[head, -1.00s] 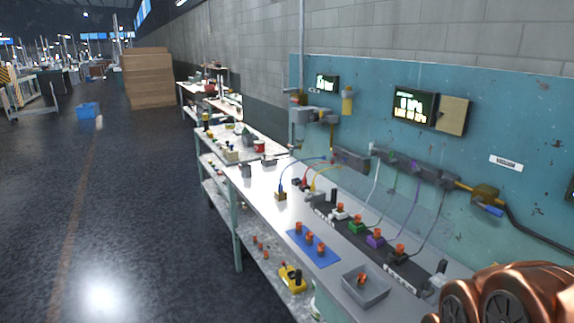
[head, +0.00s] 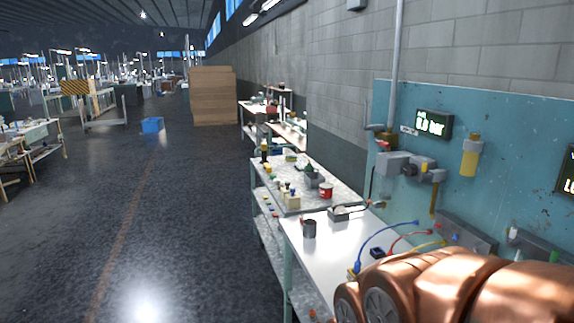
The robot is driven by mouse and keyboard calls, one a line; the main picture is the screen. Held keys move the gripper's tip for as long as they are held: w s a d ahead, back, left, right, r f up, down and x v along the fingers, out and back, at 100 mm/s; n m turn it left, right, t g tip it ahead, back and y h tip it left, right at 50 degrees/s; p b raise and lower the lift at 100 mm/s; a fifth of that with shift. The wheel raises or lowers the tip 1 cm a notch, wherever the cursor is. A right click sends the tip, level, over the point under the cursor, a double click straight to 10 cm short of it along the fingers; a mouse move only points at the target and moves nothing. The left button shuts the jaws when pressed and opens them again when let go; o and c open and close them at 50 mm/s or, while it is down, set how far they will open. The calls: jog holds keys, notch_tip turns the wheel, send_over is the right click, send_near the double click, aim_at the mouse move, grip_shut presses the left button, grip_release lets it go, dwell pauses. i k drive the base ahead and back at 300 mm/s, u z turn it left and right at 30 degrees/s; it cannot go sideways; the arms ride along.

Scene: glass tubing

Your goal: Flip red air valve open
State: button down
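A small brass and reddish valve fitting (head: 387,141) sits at the foot of the vertical grey pipe (head: 397,60) on the blue wall panel. It is too small to tell which way its handle lies, or to be sure that it is the red air valve. Below it is a grey regulator block (head: 400,166) with a yellow part. A display (head: 433,124) beside it has green-white text that seems to end in "bar". My copper-coloured arm fills the lower right, apart from the valve in the picture. My gripper is not in view.
The white bench (head: 335,240) runs below the panel, with a dark cup (head: 309,228) and blue, red and yellow tubes. A second bench (head: 290,180) stands beyond it. The floor to the left is open, with a blue crate (head: 152,125) and stacked brown boxes (head: 213,95) farther off.

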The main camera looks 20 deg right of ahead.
aim_at(379, 141)
jog(key=u, duration=0.05)
jog(key=i, duration=2)
jog(key=z, duration=0.1)
